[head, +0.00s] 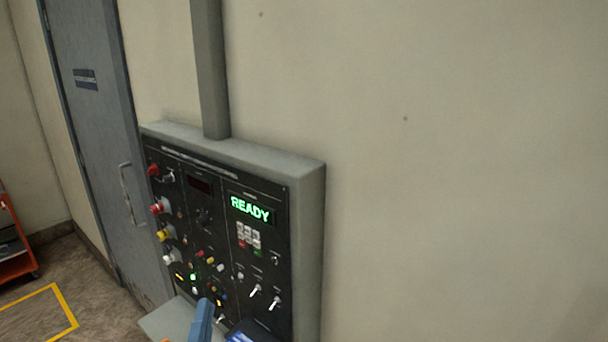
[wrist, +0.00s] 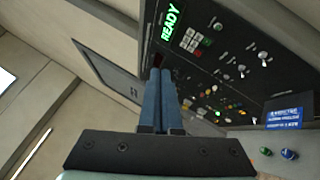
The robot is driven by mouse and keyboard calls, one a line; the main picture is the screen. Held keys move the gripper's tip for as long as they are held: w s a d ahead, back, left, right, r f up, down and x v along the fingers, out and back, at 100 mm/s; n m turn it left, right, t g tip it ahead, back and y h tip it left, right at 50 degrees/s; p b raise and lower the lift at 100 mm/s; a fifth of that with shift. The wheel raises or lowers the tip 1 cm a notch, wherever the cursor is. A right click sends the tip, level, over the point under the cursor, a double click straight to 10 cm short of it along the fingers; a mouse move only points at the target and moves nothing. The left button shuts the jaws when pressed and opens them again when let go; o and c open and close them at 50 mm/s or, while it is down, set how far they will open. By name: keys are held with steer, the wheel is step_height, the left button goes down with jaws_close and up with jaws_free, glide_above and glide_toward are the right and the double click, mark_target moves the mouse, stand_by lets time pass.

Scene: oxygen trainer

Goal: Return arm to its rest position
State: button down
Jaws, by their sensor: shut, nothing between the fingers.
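My gripper (wrist: 160,76) shows in the wrist view with its two blue fingers shut together and nothing between them. The fingers point toward the dark control panel (wrist: 215,60); whether they touch it I cannot tell. In the head view, a blue part of my gripper (head: 201,320) shows at the bottom edge, in front of the lower part of the same panel (head: 215,240). The rest of my arm is mostly out of view.
The panel's green display (head: 250,209) reads READY. Knobs, coloured lights and toggle switches (head: 274,303) cover the panel. A grey door (head: 100,130) stands to the left, with an orange cart (head: 12,238) beyond. The wall (head: 470,170) to the right is bare.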

steer(key=w+d+r+m+t+h+b, duration=0.1)
steer(key=d+r+m+h, duration=0.2)
steer(key=d+r+m, duration=0.35)
steer(key=w+d+r+m+h+b, duration=0.1)
steer(key=w+d+r+m+h, duration=0.15)
steer(key=r+m, duration=0.6)
steer(key=s+d+r+m+t+y+b, duration=0.1)
steer(key=s+r+m, duration=0.3)
steer(key=r, duration=0.5)
steer(key=s+d+r+m+t+y+b, duration=0.1)
steer(key=s+d+r+m+t+y, duration=0.2)
steer(key=s+r, duration=0.6)
steer(key=shift+d+r+m+t, duration=0.4)
steer(key=shift+d+r+t, duration=0.2)
steer(key=shift+d+r, duration=0.15)
